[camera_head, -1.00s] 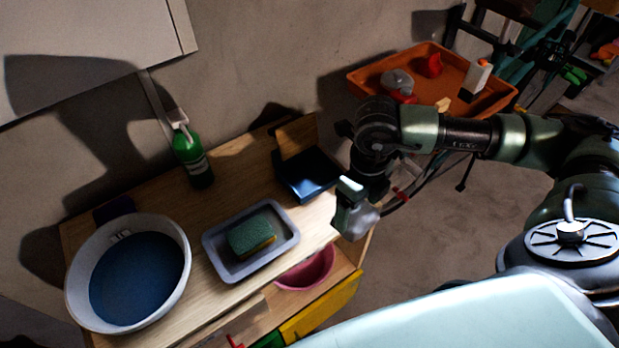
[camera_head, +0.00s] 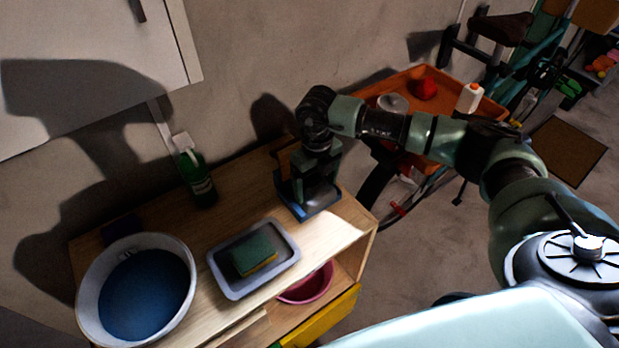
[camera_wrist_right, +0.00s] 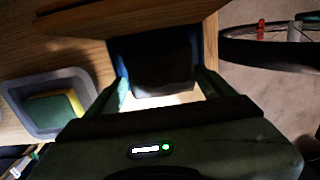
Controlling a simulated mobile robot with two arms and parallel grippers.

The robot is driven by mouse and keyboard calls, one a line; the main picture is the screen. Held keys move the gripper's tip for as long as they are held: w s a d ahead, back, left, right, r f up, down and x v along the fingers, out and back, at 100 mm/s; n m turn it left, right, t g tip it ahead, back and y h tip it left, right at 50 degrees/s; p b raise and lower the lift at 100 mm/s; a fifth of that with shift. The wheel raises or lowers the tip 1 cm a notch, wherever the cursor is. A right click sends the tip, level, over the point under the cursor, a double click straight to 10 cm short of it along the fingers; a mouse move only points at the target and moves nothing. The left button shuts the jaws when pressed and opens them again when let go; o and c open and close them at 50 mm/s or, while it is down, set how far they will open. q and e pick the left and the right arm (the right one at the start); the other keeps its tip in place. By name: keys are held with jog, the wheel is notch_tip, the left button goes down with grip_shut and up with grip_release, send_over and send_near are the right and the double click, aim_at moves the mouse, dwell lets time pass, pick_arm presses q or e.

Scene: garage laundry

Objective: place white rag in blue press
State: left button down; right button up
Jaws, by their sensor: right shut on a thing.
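The blue press (camera_head: 325,208) stands at the back right end of the wooden bench, and its dark inside and blue side (camera_wrist_right: 121,62) show in the wrist view. My right gripper (camera_head: 308,192) is over the press, pointing down, its fingertips within the press outline. In the wrist view its two green fingers (camera_wrist_right: 163,88) are either side of the press opening. It is shut on the white rag, which the gripper mostly hides; a pale strip between the fingers may be rag or lit wood. I cannot tell whether the rag touches the press. My left gripper is out of view.
A grey tray (camera_head: 222,283) with a green and yellow sponge (camera_head: 254,256) lies left of the press. A white basin (camera_head: 88,302) of blue water and a green bottle (camera_head: 197,180) are farther left. An orange tray (camera_head: 448,80) stands behind my right arm.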

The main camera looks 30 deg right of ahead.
aim_at(310, 182)
jog(key=w, duration=0.2)
jog(key=shift+w+a+r+p, duration=0.15)
jog(key=shift+w+a+p, duration=0.15)
jog(key=shift+w, duration=0.1)
jog(key=shift+d+f+p, duration=0.1)
jog(key=shift+f+p, duration=0.2)
jog(key=shift+f, duration=0.55)
jog(key=shift+s, duration=0.1)
jog(key=shift+f, duration=0.2)
jog(key=o, duration=1.3)
jog(key=shift+c, duration=0.2)
